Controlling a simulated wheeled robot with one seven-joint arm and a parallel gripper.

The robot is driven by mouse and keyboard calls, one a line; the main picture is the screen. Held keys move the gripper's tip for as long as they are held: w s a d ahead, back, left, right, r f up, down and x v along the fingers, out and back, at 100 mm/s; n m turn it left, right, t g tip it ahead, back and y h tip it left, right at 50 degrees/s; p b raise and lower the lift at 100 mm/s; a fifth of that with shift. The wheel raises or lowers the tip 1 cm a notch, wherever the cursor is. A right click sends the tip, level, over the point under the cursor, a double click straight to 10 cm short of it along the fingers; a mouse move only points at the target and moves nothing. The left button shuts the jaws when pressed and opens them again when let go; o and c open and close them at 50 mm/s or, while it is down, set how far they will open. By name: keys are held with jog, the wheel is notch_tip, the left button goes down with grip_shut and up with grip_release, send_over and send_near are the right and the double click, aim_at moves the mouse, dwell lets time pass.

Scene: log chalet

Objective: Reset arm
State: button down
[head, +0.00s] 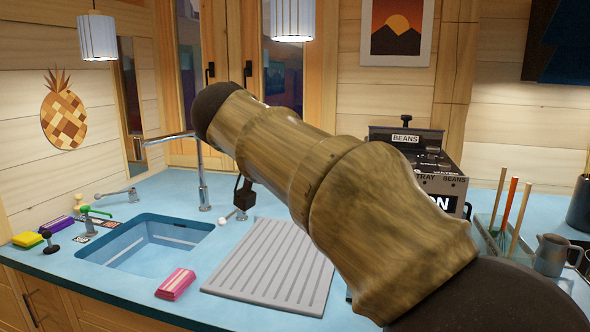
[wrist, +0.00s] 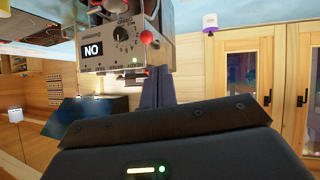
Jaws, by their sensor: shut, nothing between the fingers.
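My arm (head: 340,190) stretches across the middle of the head view, from the lower right up to a dark rounded end near the window. My gripper does not show in the head view. In the wrist view my gripper (wrist: 156,88) shows its two dark fingers together, with nothing between them. The wrist picture is upside down. The grey coffee machine (wrist: 108,45) with a dial and a red knob lies just beyond the fingers there; I cannot tell the exact gap. In the head view the machine (head: 452,182) is partly hidden behind my arm.
The blue counter holds a sink (head: 150,243) with a tall faucet (head: 203,175), a ribbed drying mat (head: 275,268) and a pink sponge (head: 176,284). A metal pitcher (head: 551,255) and a utensil holder (head: 490,240) stand at right. Pendant lamps (head: 97,38) hang above.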

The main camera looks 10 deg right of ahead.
jog(key=s+f+n+g+y, duration=0.2)
jog(key=s+f+n+y, duration=0.15)
jog(key=f, duration=1.25)
jog(key=s+f+n+g+y, duration=0.2)
jog(key=s+f+n+y, duration=0.15)
jog(key=f, duration=1.25)
jog(key=s+f+g+y, duration=0.1)
jog(key=s+f, duration=0.7)
jog(key=f, duration=0.1)
jog(key=w+p+v, duration=0.2)
jog(key=p+v, duration=0.7)
jog(key=p, duration=0.1)
jog(key=w+r+p+v, duration=0.1)
jog(key=w+p+v, duration=0.1)
jog(key=p+v, duration=0.7)
jog(key=shift+d+r+n+p, duration=0.3)
jog(key=shift+d+r+p, duration=0.1)
jog(key=shift+r, duration=0.1)
